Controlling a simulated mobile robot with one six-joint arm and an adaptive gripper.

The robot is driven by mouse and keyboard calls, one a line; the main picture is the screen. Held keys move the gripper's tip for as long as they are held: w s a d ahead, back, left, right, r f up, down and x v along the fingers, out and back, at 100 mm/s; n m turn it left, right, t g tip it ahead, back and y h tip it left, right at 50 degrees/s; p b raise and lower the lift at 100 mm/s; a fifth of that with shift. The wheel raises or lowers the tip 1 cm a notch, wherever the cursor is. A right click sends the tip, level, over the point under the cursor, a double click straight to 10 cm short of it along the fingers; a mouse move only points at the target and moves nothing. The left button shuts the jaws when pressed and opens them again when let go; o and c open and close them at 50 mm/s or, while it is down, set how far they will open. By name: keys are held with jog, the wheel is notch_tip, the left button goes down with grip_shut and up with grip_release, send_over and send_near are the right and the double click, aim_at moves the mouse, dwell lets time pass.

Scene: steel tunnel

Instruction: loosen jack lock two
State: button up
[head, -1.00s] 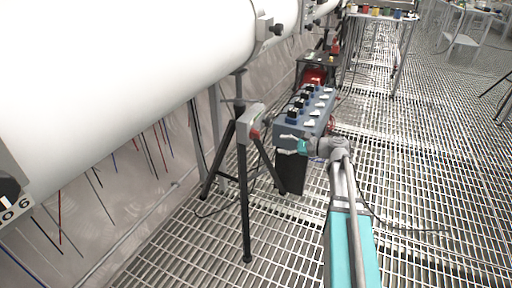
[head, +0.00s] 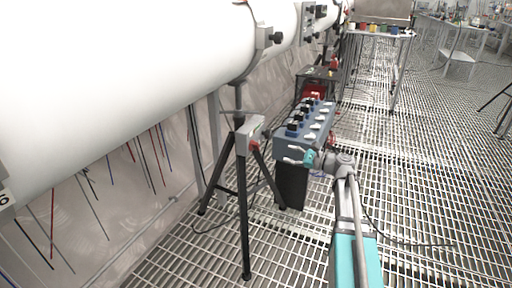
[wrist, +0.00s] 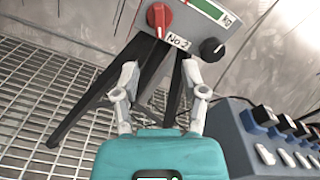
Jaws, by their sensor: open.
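The jack is a black tripod (head: 242,205) under the white pipe, with a grey box (head: 250,135) on its side. In the wrist view the grey box (wrist: 192,15) carries a red knob (wrist: 158,17), a label reading No.2 (wrist: 178,41), a black knob (wrist: 212,49) and a green display marked kg (wrist: 210,10). My gripper (head: 296,155) is to the right of the tripod in the head view. In the wrist view my gripper (wrist: 159,75) is open and empty, its fingers apart below the red knob. I see no contact with the knob.
A blue-grey control box (head: 303,143) with black knobs and white levers stands right of the jack, close to my gripper. The white pipe (head: 120,80) runs overhead on the left. Cables lie on the grating floor (head: 430,190), which is open to the right.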

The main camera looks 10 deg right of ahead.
aim_at(259, 146)
jog(key=x, duration=1.3)
jog(key=shift+c, duration=0.3)
grip_shut()
jog(key=shift+w+a, duration=0.1)
jog(key=shift+a, duration=0.05)
